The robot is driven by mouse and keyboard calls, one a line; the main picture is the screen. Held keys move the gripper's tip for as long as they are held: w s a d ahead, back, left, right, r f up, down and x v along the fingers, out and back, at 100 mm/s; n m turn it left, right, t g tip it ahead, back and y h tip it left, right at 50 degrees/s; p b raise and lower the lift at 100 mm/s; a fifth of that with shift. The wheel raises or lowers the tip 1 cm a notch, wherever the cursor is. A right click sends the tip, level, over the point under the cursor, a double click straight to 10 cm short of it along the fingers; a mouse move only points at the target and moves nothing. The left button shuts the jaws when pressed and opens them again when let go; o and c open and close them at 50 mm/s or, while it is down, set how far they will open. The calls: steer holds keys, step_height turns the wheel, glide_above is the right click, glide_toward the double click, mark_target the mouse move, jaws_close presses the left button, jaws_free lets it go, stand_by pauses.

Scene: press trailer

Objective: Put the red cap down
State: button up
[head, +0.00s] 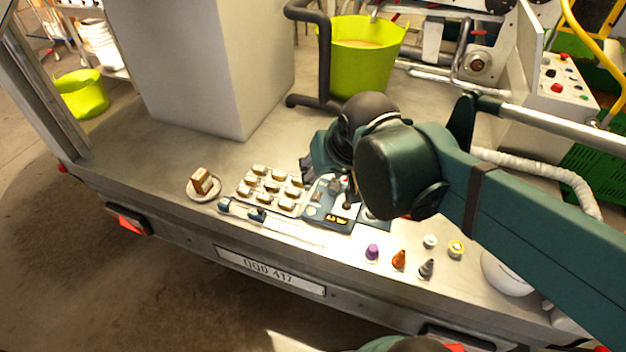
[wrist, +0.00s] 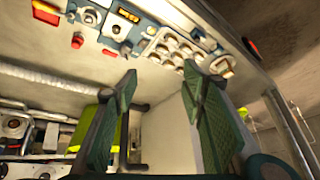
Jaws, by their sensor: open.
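A small red cap (wrist: 77,42) stands on the metal deck in the wrist view, left of the gripper fingers and apart from them. In the head view, only a sliver of red (head: 406,216) shows below my arm, and it is probably the same cap. My gripper (wrist: 160,70) is open, with two green fingers spread wide and nothing between them. In the head view my arm hides most of the gripper, which is over the deck behind the control box.
A control box (head: 325,214) with an orange display sits beside a tray (head: 247,203) of small cakes. A plate (head: 216,193) with cake is further left. Purple (head: 372,252), orange (head: 398,259) and grey (head: 427,268) pieces stand near the front edge. A white column (head: 205,65) rises behind.

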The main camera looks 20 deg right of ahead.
steer(key=shift+s+a+f+n+t, duration=0.1)
steer(key=shift+s+a+n+t, duration=0.4)
steer(key=shift+s+a+n, duration=0.85)
steer(key=shift+s+a+m, duration=0.15)
steer(key=shift+s+m, duration=0.1)
